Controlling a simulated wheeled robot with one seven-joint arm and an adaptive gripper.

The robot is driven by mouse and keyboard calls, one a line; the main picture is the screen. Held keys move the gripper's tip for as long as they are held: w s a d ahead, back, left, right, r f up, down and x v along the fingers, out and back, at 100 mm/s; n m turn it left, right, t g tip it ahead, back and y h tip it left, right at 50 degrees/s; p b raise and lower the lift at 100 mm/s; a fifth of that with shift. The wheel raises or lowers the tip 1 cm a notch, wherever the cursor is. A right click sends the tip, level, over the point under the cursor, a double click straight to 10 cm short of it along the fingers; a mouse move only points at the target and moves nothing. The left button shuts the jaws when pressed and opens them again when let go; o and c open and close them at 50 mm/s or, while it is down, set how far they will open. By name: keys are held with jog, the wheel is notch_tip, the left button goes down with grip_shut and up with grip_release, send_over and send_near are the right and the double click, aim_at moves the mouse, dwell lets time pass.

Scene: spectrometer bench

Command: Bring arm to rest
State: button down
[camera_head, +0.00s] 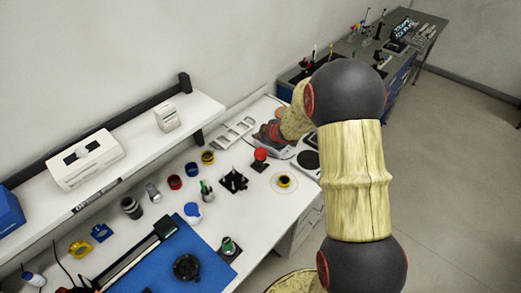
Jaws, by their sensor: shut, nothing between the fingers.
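My arm rises on the right of the head view, with pale wood-like links and dark round joints. It bends at the top joint and reaches left and away over the back of the bench. At its far end my gripper (267,136) shows as a small dark and reddish shape above the white bench (217,228). It is shut and empty. Its fingertips are small and hard to make out. The arm's own links hide part of the bench's right end.
A wall shelf (135,123) carries a white box (86,158) and a smaller device (167,118). A blue mat (200,272), jars, coloured rings and a red-topped item (260,155) lie on the bench. Another bench (402,62) stands at the back. The floor (460,170) at right is clear.

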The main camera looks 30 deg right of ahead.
dwell(0.5)
jog(key=s+d+f+m+g+h, duration=0.2)
jog(key=s+d+f, duration=0.2)
jog(key=s, duration=0.1)
jog(key=s+d+r+m+g+h+b, duration=0.1)
jog(key=s+r+m+g, duration=0.1)
jog(key=s, duration=0.3)
jog(key=s+d+r+m+g+h, duration=0.1)
jog(key=s+m, duration=0.1)
jog(key=s, duration=0.4)
jog(key=s+a+r+m+y+b, duration=0.1)
jog(key=s+a+r+b, duration=0.2)
jog(key=s+a, duration=0.4)
jog(key=s+a+r+m+t+y+b, duration=0.1)
jog(key=s+a+r+b, duration=0.3)
jog(key=s+a, duration=0.3)
jog(key=s+a+r+m+y+b, duration=0.1)
jog(key=s+a+r+b, duration=0.3)
jog(key=s+a, duration=0.3)
jog(key=a, duration=0.3)
jog(key=shift+s+a+r+y, duration=0.3)
jog(key=shift+s+r+y, duration=0.1)
